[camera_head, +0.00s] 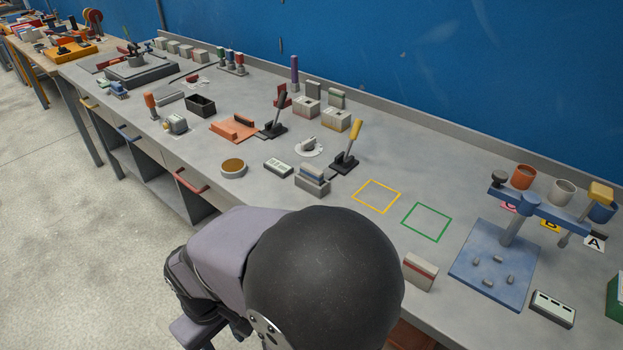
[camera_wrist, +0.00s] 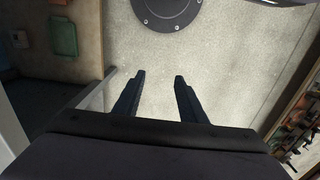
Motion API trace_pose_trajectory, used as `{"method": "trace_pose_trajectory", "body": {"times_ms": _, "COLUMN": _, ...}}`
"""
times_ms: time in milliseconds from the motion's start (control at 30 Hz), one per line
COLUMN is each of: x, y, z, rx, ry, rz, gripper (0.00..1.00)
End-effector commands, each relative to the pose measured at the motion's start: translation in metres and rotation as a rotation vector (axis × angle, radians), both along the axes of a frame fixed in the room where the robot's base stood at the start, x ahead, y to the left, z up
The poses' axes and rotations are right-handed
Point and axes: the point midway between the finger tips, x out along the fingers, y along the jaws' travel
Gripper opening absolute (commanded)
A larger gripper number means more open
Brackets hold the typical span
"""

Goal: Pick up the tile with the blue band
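A tile that seems to have a blue band (camera_head: 313,168) stands upright in a dark grey slotted block (camera_head: 312,186) near the middle of the bench. It is small, so the band's colour is hard to be sure of. A tile with a red band (camera_head: 420,270) stands near the front edge, right of my arm. A tile with a greenish band (camera_head: 336,97) stands in a light block further back. My gripper (camera_wrist: 160,76) is open and empty, with only pale floor between its fingers. It does not show in the head view, where my dark arm joint fills the lower middle.
A yellow-handled lever (camera_head: 350,147) stands just right of the slotted block, and a small grey device (camera_head: 278,167) and round tin (camera_head: 233,168) stand left. Yellow (camera_head: 377,180) and green (camera_head: 448,222) square outlines enclose bare bench. A blue stand (camera_head: 490,262) with cups is at right.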

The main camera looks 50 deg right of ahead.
Motion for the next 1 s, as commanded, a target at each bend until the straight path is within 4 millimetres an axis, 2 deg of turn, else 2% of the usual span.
{"method": "trace_pose_trajectory", "body": {"times_ms": 100, "x": 0.0, "y": 0.0, "z": 0.0, "rx": 0.0, "ry": 0.0, "rz": 0.0, "gripper": 0.4}}
{"method": "trace_pose_trajectory", "body": {"times_ms": 267, "x": 0.0, "y": 0.0, "z": 0.0, "rx": 0.0, "ry": 0.0, "rz": 0.0, "gripper": 0.77}}
{"method": "trace_pose_trajectory", "body": {"times_ms": 567, "x": 0.0, "y": 0.0, "z": 0.0, "rx": 0.0, "ry": 0.0, "rz": 0.001, "gripper": 0.77}}
{"method": "trace_pose_trajectory", "body": {"times_ms": 667, "x": 0.0, "y": 0.0, "z": 0.008, "rx": 0.0, "ry": 0.0, "rz": 0.001, "gripper": 0.77}}
{"method": "trace_pose_trajectory", "body": {"times_ms": 867, "x": 0.0, "y": 0.0, "z": 0.045, "rx": 0.0, "ry": 0.0, "rz": 0.001, "gripper": 0.77}}
{"method": "trace_pose_trajectory", "body": {"times_ms": 1000, "x": 0.0, "y": 0.0, "z": 0.085, "rx": 0.0, "ry": 0.0, "rz": 0.001, "gripper": 0.77}}
